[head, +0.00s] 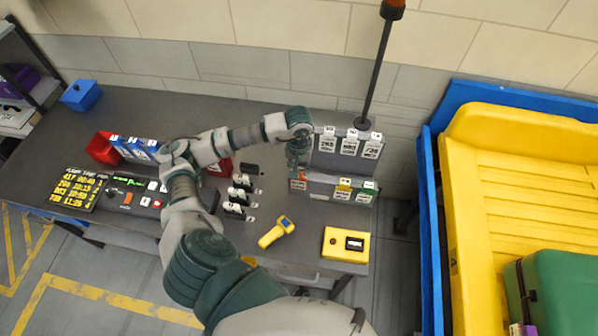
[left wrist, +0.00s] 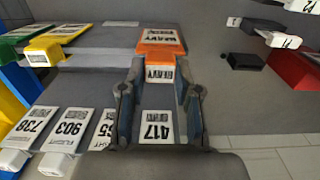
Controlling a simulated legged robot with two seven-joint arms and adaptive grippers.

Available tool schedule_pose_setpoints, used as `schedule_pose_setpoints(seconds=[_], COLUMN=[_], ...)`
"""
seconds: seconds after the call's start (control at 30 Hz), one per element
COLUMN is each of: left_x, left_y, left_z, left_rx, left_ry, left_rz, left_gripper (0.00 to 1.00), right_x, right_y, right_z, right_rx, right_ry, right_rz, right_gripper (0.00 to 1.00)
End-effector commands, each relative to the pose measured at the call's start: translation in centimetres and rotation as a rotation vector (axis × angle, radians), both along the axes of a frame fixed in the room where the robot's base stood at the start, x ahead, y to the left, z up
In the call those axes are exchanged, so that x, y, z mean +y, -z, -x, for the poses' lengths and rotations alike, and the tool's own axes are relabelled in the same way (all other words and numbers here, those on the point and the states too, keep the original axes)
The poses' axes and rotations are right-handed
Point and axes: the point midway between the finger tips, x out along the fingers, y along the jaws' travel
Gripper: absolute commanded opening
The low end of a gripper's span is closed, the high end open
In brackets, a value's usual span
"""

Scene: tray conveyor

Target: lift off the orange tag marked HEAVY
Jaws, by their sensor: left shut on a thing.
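The orange tag marked HEAVY (left wrist: 160,38) shows at the top middle of the left wrist view, with its orange front block (left wrist: 159,60) nearest me. My left gripper (left wrist: 158,88) is shut on that block, with one finger on each side. In the head view my left gripper (head: 298,166) reaches down at the left end of the tag rack's lower row. There it hides most of the orange tag (head: 302,175). My right gripper is in neither view.
Yellow (head: 345,184) and green (head: 368,187) tags sit to the right in the lower row. White flight tags (head: 348,143) stand in the upper row. A yellow scanner (head: 276,232) and yellow box (head: 345,244) lie on the bench. A blue-framed yellow conveyor tray (head: 478,215) stands to the right.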

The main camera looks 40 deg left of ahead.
Motion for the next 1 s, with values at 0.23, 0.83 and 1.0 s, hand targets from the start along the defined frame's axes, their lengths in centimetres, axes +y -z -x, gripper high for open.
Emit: schedule_pose_setpoints(seconds=[0.23, 0.83, 1.0], left_x=[-0.1, -6.3, -6.8], left_y=[-4.4, -4.0, -4.1], left_z=[0.2, 11.4, 12.4], left_rx=[-0.005, -0.001, -0.001], left_ry=[0.001, 0.003, 0.000], left_rz=[-0.001, 0.000, 0.000], left_gripper=[0.00, 0.00, 0.00], right_x=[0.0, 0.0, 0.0], right_y=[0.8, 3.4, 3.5], right_z=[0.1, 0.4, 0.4], right_rx=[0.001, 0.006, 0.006], right_ry=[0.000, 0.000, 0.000], right_rz=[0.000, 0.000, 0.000], right_gripper=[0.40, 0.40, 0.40])
